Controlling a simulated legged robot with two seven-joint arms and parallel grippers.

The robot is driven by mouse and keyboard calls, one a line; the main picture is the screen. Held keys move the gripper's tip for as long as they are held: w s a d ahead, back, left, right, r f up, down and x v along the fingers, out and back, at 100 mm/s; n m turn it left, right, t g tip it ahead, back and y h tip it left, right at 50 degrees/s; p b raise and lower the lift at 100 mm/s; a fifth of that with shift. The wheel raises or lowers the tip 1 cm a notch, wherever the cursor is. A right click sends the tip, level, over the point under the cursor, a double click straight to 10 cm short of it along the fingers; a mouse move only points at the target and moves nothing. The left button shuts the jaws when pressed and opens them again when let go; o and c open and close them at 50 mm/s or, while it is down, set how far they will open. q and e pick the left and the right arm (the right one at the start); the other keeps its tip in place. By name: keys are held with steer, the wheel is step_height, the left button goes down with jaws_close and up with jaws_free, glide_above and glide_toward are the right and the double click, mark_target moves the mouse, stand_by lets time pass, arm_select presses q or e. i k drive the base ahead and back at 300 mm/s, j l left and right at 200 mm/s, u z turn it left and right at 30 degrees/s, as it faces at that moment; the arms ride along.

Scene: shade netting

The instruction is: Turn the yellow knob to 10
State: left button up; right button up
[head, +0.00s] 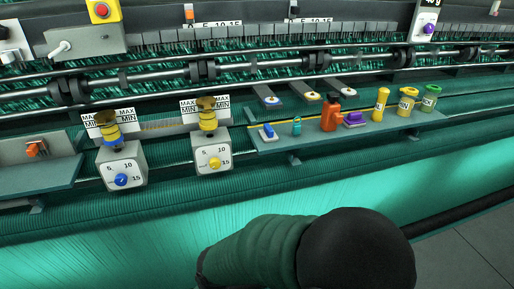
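The yellow knob (214,163) is on the front of a grey box (208,143) near the middle of the head view. Its dial has marks 5, 10 and 15, with 10 above the knob and 15 at its right. The knob is too small to tell which mark it points to. Nothing touches it. Neither gripper shows. A green and black rounded part, which seems to be one of my arm links, fills the bottom middle, below and right of the knob.
A similar box with a blue knob (121,180) stands to the left. Yellow spools (207,120) sit above the boxes. To the right, a shelf (275,144) holds an orange bottle (331,113), a purple item (354,119) and several containers. Green netting hangs below the boxes.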

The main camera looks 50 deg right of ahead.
mark_target(214, 163)
steer(key=z, duration=1.25)
